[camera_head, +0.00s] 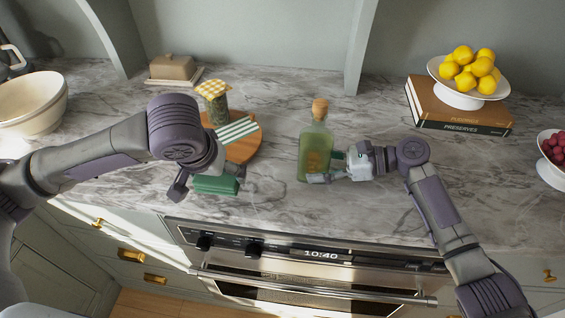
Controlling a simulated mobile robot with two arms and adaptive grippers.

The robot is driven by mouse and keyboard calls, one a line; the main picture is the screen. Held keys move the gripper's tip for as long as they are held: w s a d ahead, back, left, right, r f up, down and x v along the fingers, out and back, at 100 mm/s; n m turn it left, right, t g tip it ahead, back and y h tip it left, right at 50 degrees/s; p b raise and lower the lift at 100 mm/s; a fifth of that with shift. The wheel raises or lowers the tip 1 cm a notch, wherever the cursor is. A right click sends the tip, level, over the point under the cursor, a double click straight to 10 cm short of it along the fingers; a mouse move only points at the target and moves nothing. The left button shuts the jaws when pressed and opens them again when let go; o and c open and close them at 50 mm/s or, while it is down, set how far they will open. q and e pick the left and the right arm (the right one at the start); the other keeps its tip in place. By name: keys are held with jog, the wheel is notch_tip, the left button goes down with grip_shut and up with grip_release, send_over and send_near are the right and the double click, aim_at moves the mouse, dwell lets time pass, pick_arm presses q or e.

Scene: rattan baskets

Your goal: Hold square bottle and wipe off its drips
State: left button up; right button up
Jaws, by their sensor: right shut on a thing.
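The square bottle (314,150) is clear glass with yellow-green liquid and a cork stopper. It stands upright on the marble counter near the middle. My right gripper (326,168) comes from the right and is shut on the bottle's lower body. A green block, perhaps a sponge or folded cloth (214,186), is at the counter's front edge, left of the bottle. My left gripper (208,184) is right at this green block, with its fingers towards the block's two ends. My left wrist hides part of it, so I cannot tell whether it grips the block. Drips cannot be made out.
A round wooden board (244,149) with a striped cloth (236,130) and a cloth-topped jar (216,106) lies behind my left gripper. Books (460,120) bear a lemon stand (465,98) at the back right. The oven (310,270) is below the front edge.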

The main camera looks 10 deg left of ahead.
dwell(0.7)
